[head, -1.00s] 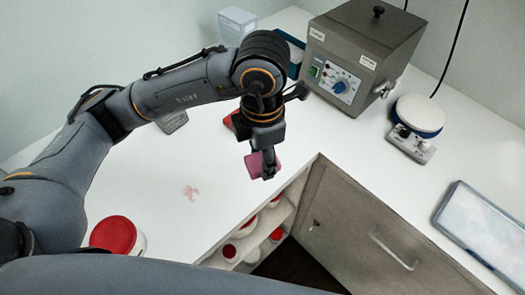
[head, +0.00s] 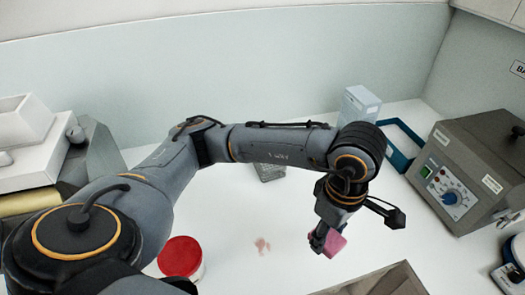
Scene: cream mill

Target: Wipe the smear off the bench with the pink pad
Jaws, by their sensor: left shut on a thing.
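The pink pad (head: 335,243) is held in my left gripper (head: 322,240), which is shut on it. The pad hangs above the white bench (head: 225,270), near its front edge; I cannot tell whether it touches the surface. The smear (head: 262,246) is a small pinkish-brown patch on the bench, to the left of the pad and apart from it. My right gripper is not in view.
A jar with a red lid (head: 180,257) stands left of the smear. A grey water bath (head: 465,170) is at the right, with a blue frame (head: 402,145) and a white box (head: 358,104) behind. Grey and white equipment (head: 60,150) stands at the left. The bench around the smear is clear.

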